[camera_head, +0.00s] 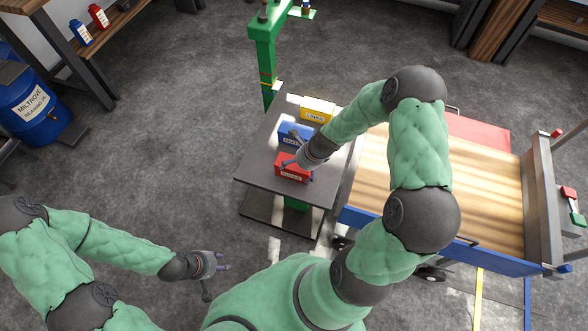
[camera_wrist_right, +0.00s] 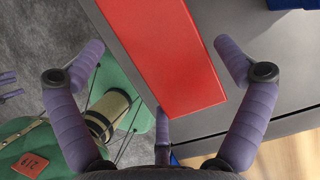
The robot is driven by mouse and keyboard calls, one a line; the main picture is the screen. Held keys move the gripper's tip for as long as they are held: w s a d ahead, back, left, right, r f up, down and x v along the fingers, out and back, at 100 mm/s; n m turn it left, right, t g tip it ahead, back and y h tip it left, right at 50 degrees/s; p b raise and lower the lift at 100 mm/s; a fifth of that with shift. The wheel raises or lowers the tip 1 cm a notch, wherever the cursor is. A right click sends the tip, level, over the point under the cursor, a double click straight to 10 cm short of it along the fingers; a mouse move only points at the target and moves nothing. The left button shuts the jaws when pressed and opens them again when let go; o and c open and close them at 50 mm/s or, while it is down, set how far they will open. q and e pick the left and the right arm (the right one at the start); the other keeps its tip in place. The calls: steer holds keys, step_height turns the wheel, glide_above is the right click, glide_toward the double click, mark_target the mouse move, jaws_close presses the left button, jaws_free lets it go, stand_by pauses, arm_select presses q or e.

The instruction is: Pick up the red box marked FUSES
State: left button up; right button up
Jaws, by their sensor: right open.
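The red box (camera_head: 287,174), with a white label too small to read, sits near the front edge of a dark grey stand top (camera_head: 262,165). My right gripper (camera_head: 297,168) is over the red box with its fingers spread. In the right wrist view the red box (camera_wrist_right: 165,50) runs between the two side fingers of my right gripper (camera_wrist_right: 160,62), with the third finger by its near end. I cannot tell whether any finger touches it. My left gripper (camera_head: 217,268) is open and empty over the floor, away from the stand.
A blue box (camera_head: 287,129) and a yellow box (camera_head: 317,107) stand behind the red box on the same stand. A green post (camera_head: 264,60) rises behind the stand. A wooden-topped cart (camera_head: 490,190) stands close to its right.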

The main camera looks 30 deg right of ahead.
steer(key=b+x, duration=0.2)
steer(key=x, duration=0.2)
steer(key=shift+w+a, duration=0.1)
steer(key=shift+w, duration=0.15)
steer(key=c, duration=1.6)
steer(key=shift+r, duration=0.15)
